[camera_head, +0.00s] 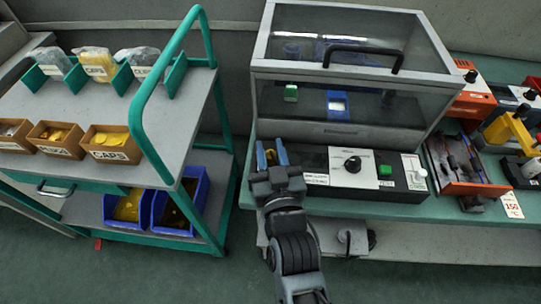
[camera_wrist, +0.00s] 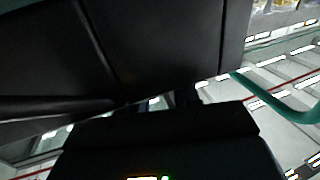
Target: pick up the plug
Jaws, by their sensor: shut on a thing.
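My gripper (camera_head: 269,156) is at the left front corner of the bench in the head view, just left of the control panel. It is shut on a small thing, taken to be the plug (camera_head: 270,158). Only a yellow-orange bit of it shows between the fingers, with blue beside it. The rest is hidden by the fingers, and I cannot tell whether it is clear of the bench. In the wrist view large dark surfaces fill the picture and neither the plug nor the fingertips can be made out.
The control panel (camera_head: 372,168) has a black knob and green button. Behind it stands a clear-lidded case (camera_head: 340,100). A red tray (camera_head: 463,188) of tools lies to the right. A green-framed trolley (camera_head: 190,105) with bins stands left, past a narrow gap.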

